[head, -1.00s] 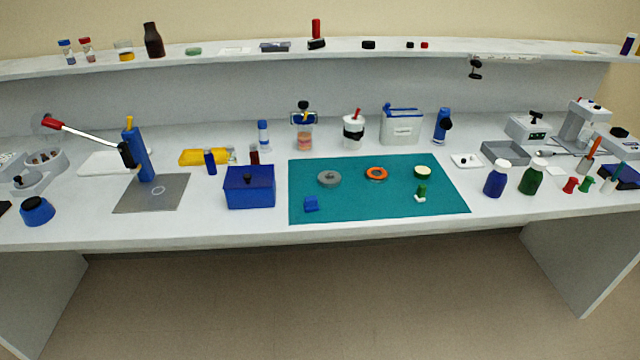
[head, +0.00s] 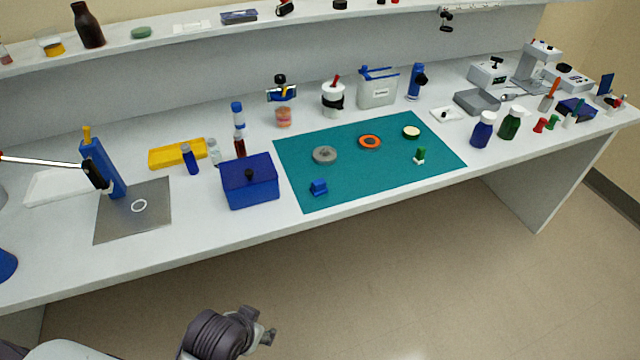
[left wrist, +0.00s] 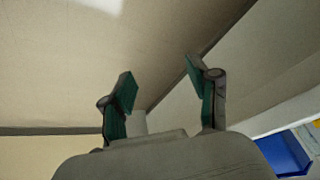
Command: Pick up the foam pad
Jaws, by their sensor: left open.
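I cannot tell for certain which item is the foam pad. A yellow flat block (head: 178,153) lies at the back of the bench, left of centre, behind the blue lidded box. A thin white slab (head: 62,188) lies farther left, partly behind a blue upright press. In the left wrist view my left gripper (left wrist: 160,88) is open, with nothing between its two green-padded fingers. In the head view a grey part of my arm (head: 215,335) shows low in front of the bench, apart from everything on it. My right gripper is not seen.
The blue lidded box (head: 250,188) stands near the front edge. A teal mat (head: 375,178) holds rings and small parts. The blue press (head: 102,168) stands on a grey plate (head: 120,222).

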